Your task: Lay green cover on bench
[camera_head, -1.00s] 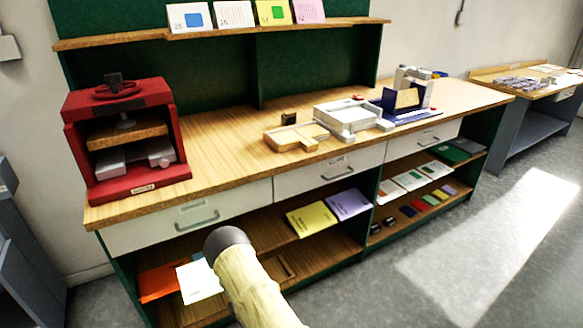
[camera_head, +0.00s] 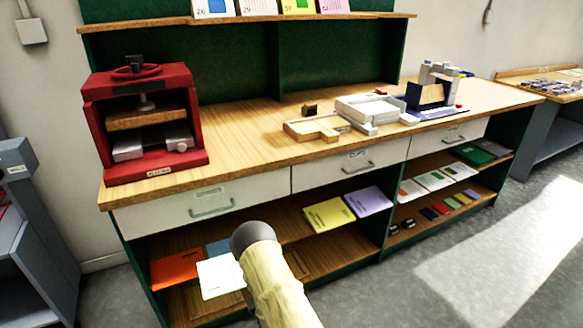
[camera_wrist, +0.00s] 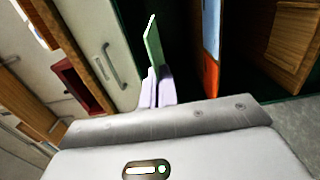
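A thin green cover (camera_wrist: 153,42), seen nearly edge-on, stands between the fingers of my gripper (camera_wrist: 157,80) in the wrist view. The pale fingers appear shut on its lower end. The gripper is in front of the bench, near the drawer and open shelf. The bench (camera_head: 245,135) has a wooden top, white drawers and green sides, and its top has bare stretches. In the head view the gripper and held cover are hidden; only part of my pale arm shows in front of the shelves.
A red press (camera_head: 145,120) stands at the bench's left end. A wooden tray (camera_head: 318,130), a white tray (camera_head: 368,108) and a blue device (camera_head: 430,95) stand farther right. Orange (camera_head: 176,268), blue (camera_head: 218,247), white (camera_head: 220,277), yellow (camera_head: 328,214) and purple (camera_head: 368,201) sheets lie on the shelves.

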